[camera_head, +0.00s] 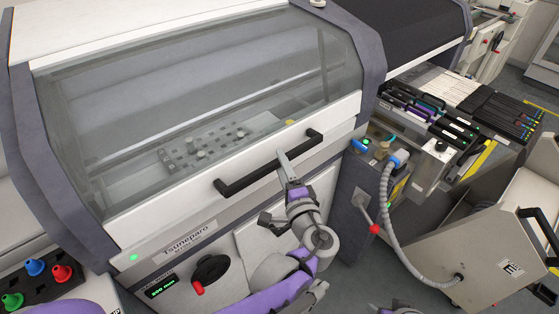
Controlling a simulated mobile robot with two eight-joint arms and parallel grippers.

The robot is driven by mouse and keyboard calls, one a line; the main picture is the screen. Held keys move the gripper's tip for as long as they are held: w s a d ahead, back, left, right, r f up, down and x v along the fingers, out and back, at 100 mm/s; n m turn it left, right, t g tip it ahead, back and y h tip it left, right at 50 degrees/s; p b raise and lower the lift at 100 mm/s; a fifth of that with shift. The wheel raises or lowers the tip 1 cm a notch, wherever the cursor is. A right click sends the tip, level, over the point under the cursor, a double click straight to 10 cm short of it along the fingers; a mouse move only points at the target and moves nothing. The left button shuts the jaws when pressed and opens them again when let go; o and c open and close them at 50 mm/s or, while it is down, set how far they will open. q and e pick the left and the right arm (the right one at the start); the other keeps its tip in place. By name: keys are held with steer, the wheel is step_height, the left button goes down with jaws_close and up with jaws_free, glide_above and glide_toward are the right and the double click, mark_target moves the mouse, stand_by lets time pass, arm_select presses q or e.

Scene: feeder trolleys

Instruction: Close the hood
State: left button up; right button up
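The hood (200,90) is a large clear window in a grey and white frame on the front of the machine. It is down, and I see no clear gap between its white lower edge and the machine front. A black bar handle (246,180) runs along that lower edge. My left gripper (286,164) is at the handle, right of its middle, with a finger reaching up past the bar. Whether it touches or grips the bar is not clear. My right gripper does not show; only a small grey piece, perhaps of my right arm, is at the bottom edge.
Below the hood are a label panel, a black knob (211,269) and a lit display (161,286). A grey hose (388,210) and feeder trolley (440,150) stand on the right. Open floor shows at lower right.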

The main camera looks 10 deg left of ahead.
arm_select(q)
steer(key=v, duration=0.8)
steer(key=shift+s, duration=0.25)
